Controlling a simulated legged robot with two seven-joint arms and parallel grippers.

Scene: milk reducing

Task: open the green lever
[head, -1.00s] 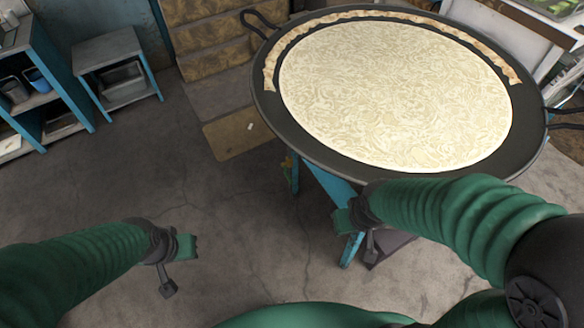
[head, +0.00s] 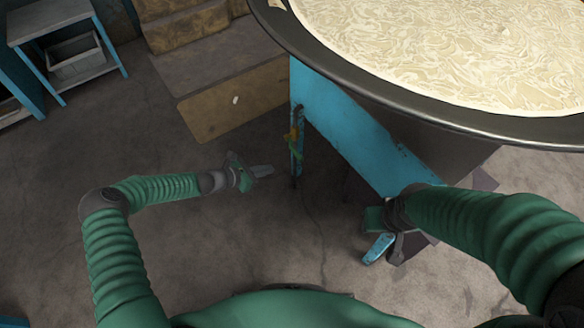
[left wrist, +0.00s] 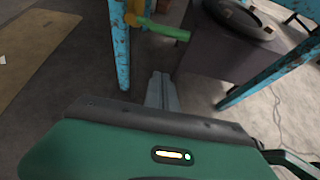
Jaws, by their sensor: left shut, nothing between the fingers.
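The green lever (head: 294,150) is fixed to a yellow valve (head: 292,135) by the blue leg of the stand under the big pan. In the left wrist view the lever (left wrist: 165,30) sticks out to the right from the yellow fitting (left wrist: 133,12). My left gripper (head: 268,170) is shut and empty, a little left of and below the lever in the head view. In the left wrist view its fingers (left wrist: 160,80) point toward the lever, with a visible gap.
The large pan (head: 440,128) with milky liquid overhangs the blue stand (head: 340,115). Blue legs (left wrist: 120,50) flank the lever area, and a dark box (left wrist: 225,50) sits behind it. A brown mat (head: 235,100) lies on the floor. The floor at left is open.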

